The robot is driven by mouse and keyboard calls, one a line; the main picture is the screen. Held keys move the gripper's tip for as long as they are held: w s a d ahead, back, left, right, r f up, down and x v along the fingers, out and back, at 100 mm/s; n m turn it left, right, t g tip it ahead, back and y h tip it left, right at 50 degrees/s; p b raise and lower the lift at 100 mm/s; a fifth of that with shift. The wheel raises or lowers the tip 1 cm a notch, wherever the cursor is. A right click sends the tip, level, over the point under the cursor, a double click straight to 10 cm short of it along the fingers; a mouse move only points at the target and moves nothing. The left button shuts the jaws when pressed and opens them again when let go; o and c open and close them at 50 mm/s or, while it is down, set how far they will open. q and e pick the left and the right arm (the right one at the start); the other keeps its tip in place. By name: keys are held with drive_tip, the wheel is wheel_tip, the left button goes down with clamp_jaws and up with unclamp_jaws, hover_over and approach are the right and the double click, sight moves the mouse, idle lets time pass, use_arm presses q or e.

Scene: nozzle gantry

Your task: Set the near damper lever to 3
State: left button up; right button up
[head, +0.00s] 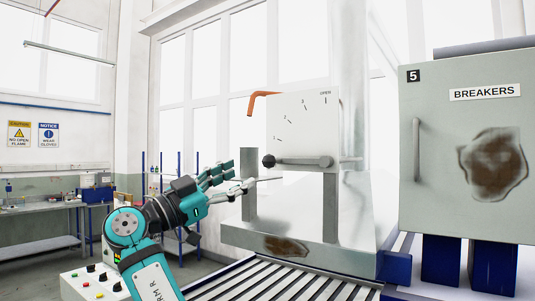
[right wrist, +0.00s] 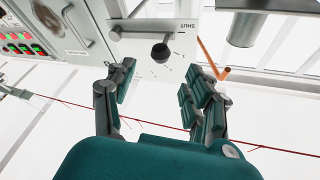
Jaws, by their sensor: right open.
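The near damper lever (head: 298,161) is a grey bar on a pale scale plate (head: 310,125) marked 1, 2, 3 and OPEN. It lies level, with its black knob (head: 268,161) pointing left, below mark 1. The right wrist view shows the black knob (right wrist: 160,52) near the word SHUT on the plate (right wrist: 180,28). My right gripper (head: 241,175) is open and empty, just left of and slightly below the knob. In the right wrist view the knob appears beyond the gap between the open fingers (right wrist: 158,88), apart from them. My left gripper is out of view.
An orange bent handle (head: 262,96) sticks out at the plate's upper left. A grey BREAKERS cabinet (head: 450,140) stands at right. A roller conveyor (head: 280,280) runs below. A button panel (head: 92,284) is at lower left. A workbench (head: 45,210) stands farther back.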

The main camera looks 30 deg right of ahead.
sight(264, 163)
drive_tip(key=p+x, duration=0.3)
drive_tip(key=x, duration=0.5)
drive_tip(key=shift+d+r, duration=0.15)
drive_tip(key=shift+w+d+r+p, duration=0.15)
drive_tip(key=shift+d+p, duration=0.15)
drive_tip(key=shift+d, duration=0.35)
drive_tip(key=shift+c, duration=0.3)
clamp_jaws()
